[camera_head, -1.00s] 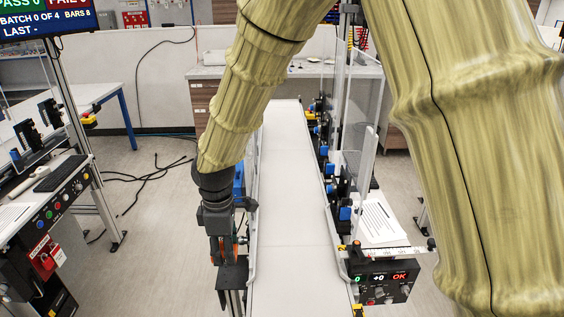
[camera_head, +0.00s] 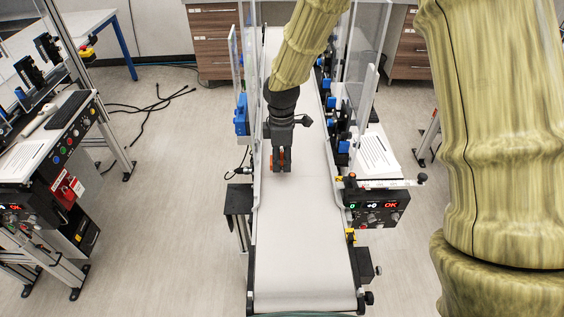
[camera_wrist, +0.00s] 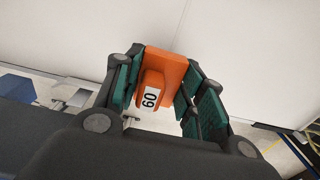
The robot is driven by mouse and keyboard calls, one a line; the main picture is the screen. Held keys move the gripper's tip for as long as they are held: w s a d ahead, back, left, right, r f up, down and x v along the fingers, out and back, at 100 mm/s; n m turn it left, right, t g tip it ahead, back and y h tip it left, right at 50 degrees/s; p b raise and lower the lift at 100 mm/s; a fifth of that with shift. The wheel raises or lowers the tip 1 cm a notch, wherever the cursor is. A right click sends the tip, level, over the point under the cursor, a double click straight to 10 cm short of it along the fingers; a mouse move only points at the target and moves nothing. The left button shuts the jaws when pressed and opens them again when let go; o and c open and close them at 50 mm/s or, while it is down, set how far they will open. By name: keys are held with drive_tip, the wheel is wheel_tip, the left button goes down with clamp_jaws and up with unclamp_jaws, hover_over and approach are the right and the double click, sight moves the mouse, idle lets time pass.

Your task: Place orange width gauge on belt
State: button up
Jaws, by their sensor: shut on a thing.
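The orange width gauge (camera_wrist: 165,75) shows in the wrist view between the green-padded fingers of my gripper (camera_wrist: 162,92), with a white label reading 60. My gripper is shut on it. In the head view my gripper (camera_head: 281,166) is over the left part of the white belt (camera_head: 305,230), and a bit of the orange gauge (camera_head: 274,160) shows beside the fingers. Whether the gauge touches the belt, I cannot tell.
Clear guard panels and a row of blue-knobbed units (camera_head: 337,125) line the belt's right side. A control box with an OK display (camera_head: 377,208) stands at the right. A small dark shelf (camera_head: 238,199) is at the left. The near belt is clear.

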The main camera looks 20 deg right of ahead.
sight(282, 160)
drive_tip(key=shift+s+f+p, duration=0.15)
drive_tip(key=shift+f+p, duration=0.55)
drive_tip(key=shift+d+f+p, duration=0.1)
drive_tip(key=shift+f+p, duration=0.3)
drive_tip(key=shift+f, duration=0.6)
drive_tip(key=shift+f, duration=0.1)
drive_tip(key=o, duration=1)
drive_tip(key=shift+r+b, duration=2.5)
drive_tip(key=shift+r, duration=3.6)
